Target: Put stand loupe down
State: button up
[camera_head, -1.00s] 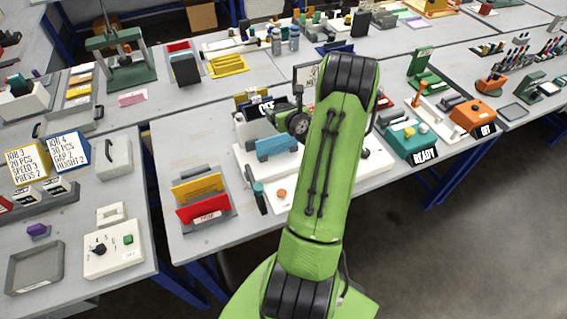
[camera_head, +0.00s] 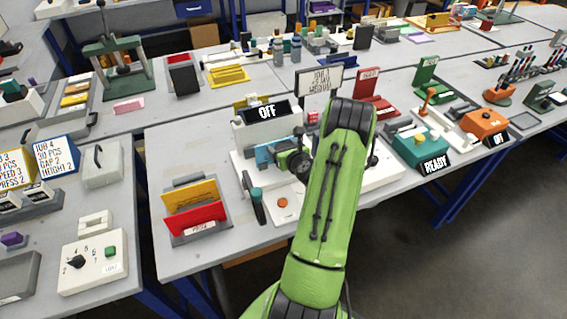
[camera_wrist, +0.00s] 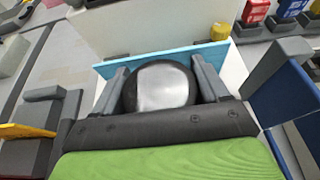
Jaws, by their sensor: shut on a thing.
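The stand loupe (camera_wrist: 162,88) shows in the wrist view as a round thing with a dark rim and a silvery face. It sits between the two grey fingers of my gripper (camera_wrist: 160,72), which is shut on it. A light-blue plate (camera_wrist: 165,68) is right beyond it; I cannot tell whether they touch. In the head view the gripper end is low over the white machine base (camera_head: 380,178), by the same light-blue plate (camera_head: 264,154). My arm hides most of that spot, and the loupe is not clear there.
The box with the OFF display (camera_head: 267,112) stands behind the gripper. The green READY unit (camera_head: 420,150) is right. Bare table (camera_head: 205,258) shows at front left.

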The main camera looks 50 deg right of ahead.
jog(key=shift+f+b, duration=0.85)
jog(key=shift+f, duration=1.5)
jog(key=o, duration=1)
jog(key=shift+o, duration=0.2)
jog(key=shift+s+r+p, duration=0.25)
jog(key=shift+r+p, duration=0.3)
jog(key=shift+r, duration=0.25)
jog(key=b+v, duration=0.1)
jog(key=v, duration=1)
jog(key=shift+s+a, duration=0.2)
